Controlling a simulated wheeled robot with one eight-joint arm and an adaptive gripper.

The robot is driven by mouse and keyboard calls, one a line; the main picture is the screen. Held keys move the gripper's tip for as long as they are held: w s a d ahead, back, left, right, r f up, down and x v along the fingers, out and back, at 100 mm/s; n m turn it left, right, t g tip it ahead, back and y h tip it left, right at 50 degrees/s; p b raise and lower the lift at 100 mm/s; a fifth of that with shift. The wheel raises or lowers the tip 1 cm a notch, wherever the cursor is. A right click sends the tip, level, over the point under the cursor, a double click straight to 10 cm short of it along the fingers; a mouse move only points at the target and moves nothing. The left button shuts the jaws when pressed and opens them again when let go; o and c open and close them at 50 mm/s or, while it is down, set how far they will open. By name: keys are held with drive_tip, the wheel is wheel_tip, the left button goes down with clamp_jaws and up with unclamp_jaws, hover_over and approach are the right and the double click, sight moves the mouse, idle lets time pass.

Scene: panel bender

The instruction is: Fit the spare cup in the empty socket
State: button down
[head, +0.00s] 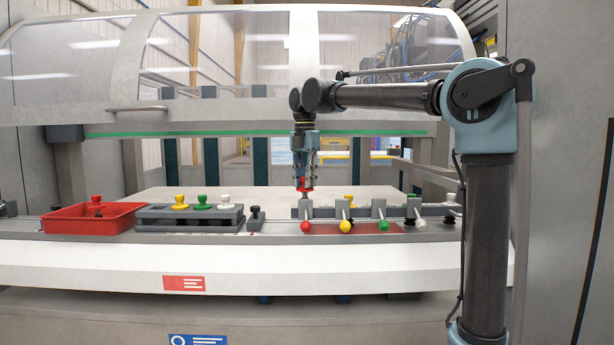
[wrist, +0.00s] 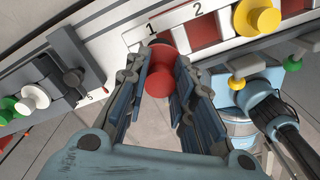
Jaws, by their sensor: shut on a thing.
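My gripper (head: 305,187) is shut on a red cup (wrist: 161,80), pointing down over the left end of the socket row at the bench's right half. In the wrist view the red cup lies between the fingers, close to the label 1 on the pale numbered strip (wrist: 175,26). Whether the cup touches its socket is hidden by the cup and fingers. A yellow cup (wrist: 258,18) sits further along the row, past the label 2. Another red cup (head: 96,203) is in the red tray (head: 70,224) at the left.
A grey rack (head: 188,224) holds yellow, green and white cups. A small black-topped post (head: 255,215) stands right of it. Levers with red (head: 306,227), yellow (head: 345,226) and green (head: 383,225) knobs stand before the socket row. A raised clear guard (head: 220,55) is above.

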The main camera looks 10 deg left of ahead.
sight(305, 193)
drive_tip(key=shift+f, duration=2.4)
drive_tip(key=c, duration=1.3)
unclamp_jaws()
wheel_tip(305, 193, up, 12)
drive_tip(key=shift+w+f, duration=0.1)
